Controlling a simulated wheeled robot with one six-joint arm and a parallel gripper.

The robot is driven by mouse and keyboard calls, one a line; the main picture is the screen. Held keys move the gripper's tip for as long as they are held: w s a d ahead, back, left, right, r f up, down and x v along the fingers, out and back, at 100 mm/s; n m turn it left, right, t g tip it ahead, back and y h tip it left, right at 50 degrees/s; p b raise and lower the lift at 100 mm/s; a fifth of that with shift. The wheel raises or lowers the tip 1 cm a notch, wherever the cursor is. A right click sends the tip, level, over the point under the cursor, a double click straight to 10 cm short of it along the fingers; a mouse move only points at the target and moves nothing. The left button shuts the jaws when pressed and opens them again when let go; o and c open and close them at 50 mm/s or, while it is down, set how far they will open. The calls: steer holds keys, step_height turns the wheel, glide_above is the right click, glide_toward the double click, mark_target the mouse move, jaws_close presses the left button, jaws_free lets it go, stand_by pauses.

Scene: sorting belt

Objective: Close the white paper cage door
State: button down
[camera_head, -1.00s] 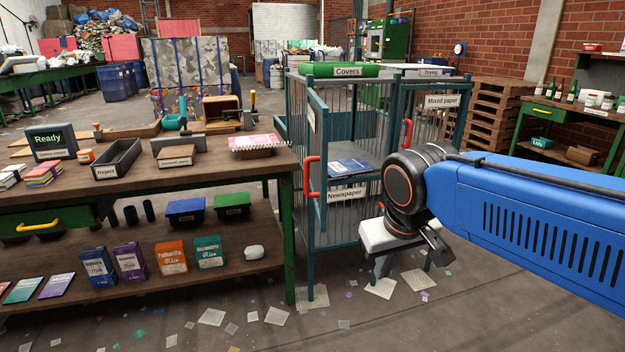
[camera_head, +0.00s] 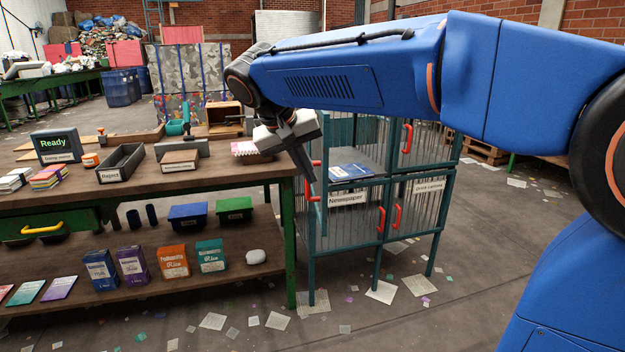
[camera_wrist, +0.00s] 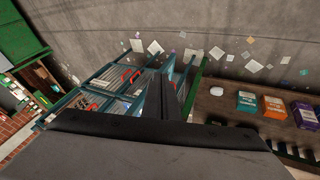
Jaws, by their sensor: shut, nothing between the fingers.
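The teal wire cage (camera_head: 376,180) stands right of the workbench. Its upper left compartment is open, with a blue-covered stack (camera_head: 350,171) inside above the "Newspaper" label. The compartment's open door (camera_head: 322,200) swings out toward me at the left, seen nearly edge-on; I cannot read its label. My gripper (camera_head: 308,176) is shut and empty, pointing down in front of this door. It covers the middle of the red door handle (camera_head: 314,198); I cannot tell whether they touch. In the wrist view, the shut fingers (camera_wrist: 173,82) lie among the cage's teal frames.
The workbench (camera_head: 225,166) with a reject tray (camera_head: 121,163) and notebooks stands close left of the door. Other cage doors with red handles (camera_head: 397,217) are shut. Paper scraps (camera_head: 384,292) litter the otherwise open floor in front.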

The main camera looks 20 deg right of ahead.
steer(key=w+a+r+m+h, duration=0.1)
steer(key=w+a+r, duration=0.2)
steer(key=w+a, duration=0.25)
glide_toward(322, 189)
step_height(322, 189, down, 4)
steer(key=w+a, duration=0.2)
steer(key=shift+s+d+f, duration=0.15)
steer(key=shift+d, duration=1.8)
steer(key=shift+d, duration=0.15)
